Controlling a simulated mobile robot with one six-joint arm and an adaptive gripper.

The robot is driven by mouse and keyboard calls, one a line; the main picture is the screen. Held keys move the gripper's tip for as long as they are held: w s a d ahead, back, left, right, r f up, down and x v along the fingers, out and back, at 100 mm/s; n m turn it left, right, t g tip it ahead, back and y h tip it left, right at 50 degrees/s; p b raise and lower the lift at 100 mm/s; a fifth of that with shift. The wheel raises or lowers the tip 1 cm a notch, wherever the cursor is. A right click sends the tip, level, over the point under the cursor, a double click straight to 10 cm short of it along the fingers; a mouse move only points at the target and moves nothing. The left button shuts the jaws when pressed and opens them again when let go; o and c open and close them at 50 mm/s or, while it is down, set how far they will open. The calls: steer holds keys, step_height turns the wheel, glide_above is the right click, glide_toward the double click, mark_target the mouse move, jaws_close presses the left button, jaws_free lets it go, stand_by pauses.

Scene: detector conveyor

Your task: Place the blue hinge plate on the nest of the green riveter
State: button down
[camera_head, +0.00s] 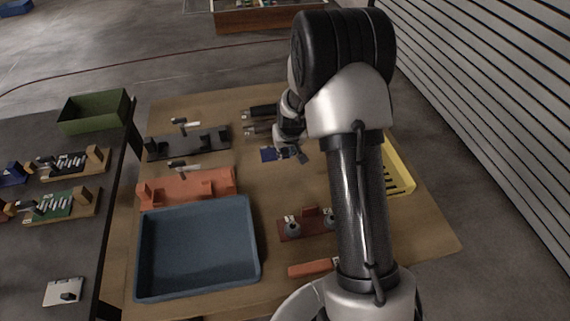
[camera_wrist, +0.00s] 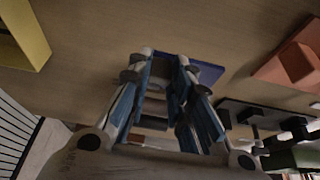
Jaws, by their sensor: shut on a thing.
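The blue hinge plate (camera_head: 268,154) is at the far middle of the wooden table. My gripper (camera_head: 291,154) is shut on it, with the plate sticking out to the left of the fingers. In the wrist view the plate (camera_wrist: 208,72) shows beyond the fingertips of my gripper (camera_wrist: 167,65), partly hidden by them. I cannot tell whether it touches the table top. On the dark table at the left is a device with a green part (camera_head: 60,206), which looks like the green riveter. Its nest is too small to make out.
A similar device with a blue part (camera_head: 12,176) stands behind it. A green bin (camera_head: 95,111) is at the dark table's far edge. A black fixture (camera_head: 187,144), an orange fixture (camera_head: 187,188) and a blue tray (camera_head: 198,250) occupy the wooden table's left. A yellow bin (camera_head: 398,172) is right.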

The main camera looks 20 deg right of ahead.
steer(key=shift+f+b, duration=0.85)
steer(key=shift+f, duration=1.9)
steer(key=shift+f, duration=0.15)
steer(key=c, duration=1.5)
jaws_free()
steer(key=shift+o, duration=0.2)
